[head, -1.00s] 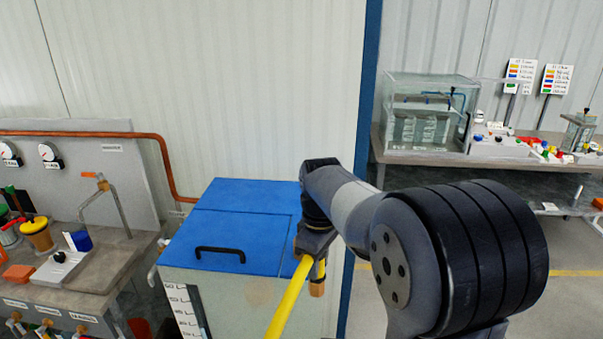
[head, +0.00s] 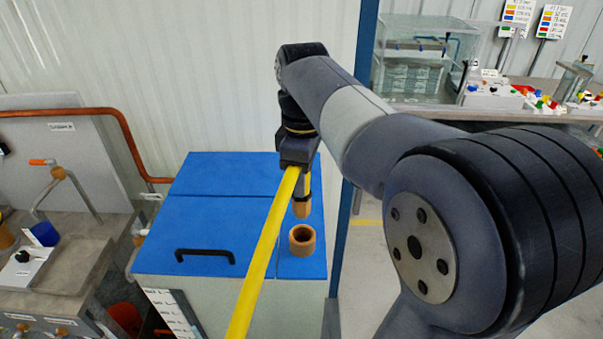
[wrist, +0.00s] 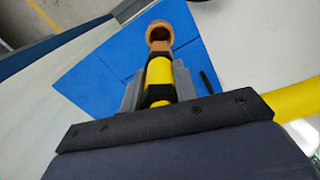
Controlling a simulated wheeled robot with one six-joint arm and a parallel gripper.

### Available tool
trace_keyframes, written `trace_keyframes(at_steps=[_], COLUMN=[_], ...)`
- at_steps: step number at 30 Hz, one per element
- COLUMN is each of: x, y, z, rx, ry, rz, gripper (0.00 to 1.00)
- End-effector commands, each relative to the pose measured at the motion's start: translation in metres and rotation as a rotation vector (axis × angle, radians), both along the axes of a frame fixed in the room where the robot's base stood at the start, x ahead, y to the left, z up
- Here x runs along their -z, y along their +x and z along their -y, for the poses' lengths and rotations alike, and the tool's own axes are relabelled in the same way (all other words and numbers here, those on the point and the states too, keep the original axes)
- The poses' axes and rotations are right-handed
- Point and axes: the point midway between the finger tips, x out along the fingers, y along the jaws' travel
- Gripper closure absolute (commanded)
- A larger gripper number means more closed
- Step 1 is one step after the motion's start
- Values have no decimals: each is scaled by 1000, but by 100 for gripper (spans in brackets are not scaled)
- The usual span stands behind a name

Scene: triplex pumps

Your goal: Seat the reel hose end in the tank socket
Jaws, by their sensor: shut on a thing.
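My gripper (head: 300,172) is shut on the reel hose end (head: 302,207), a brass-coloured tip on a yellow hose (head: 262,255). The tip points down above the tank lid and stands apart from the socket in the head view. The tank socket (head: 302,239) is an upright brass ring with a dark open bore on the right part of the blue lid (head: 222,215). In the wrist view, the yellow hose end (wrist: 159,75) shows between the jaws, with the socket (wrist: 159,33) just beyond it. The tip overlaps the socket there, so the gap is hard to judge.
A black handle (head: 205,254) stands on the lid left of the socket. A blue post (head: 352,150) rises just right of the tank. A sink bench (head: 85,255) with a tap is at left. A glass tank (head: 412,70) stands on the back right table.

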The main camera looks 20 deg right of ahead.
Motion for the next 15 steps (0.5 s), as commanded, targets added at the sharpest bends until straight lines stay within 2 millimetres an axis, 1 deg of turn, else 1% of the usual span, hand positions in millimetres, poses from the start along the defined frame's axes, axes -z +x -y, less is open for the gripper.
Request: trace_keyframes(at_steps=[6,15], x=[-2,26], y=[-2,-1], z=[2,2], rx=[1,0], ry=[1,1], rz=[-1,1], gripper=[100,100])
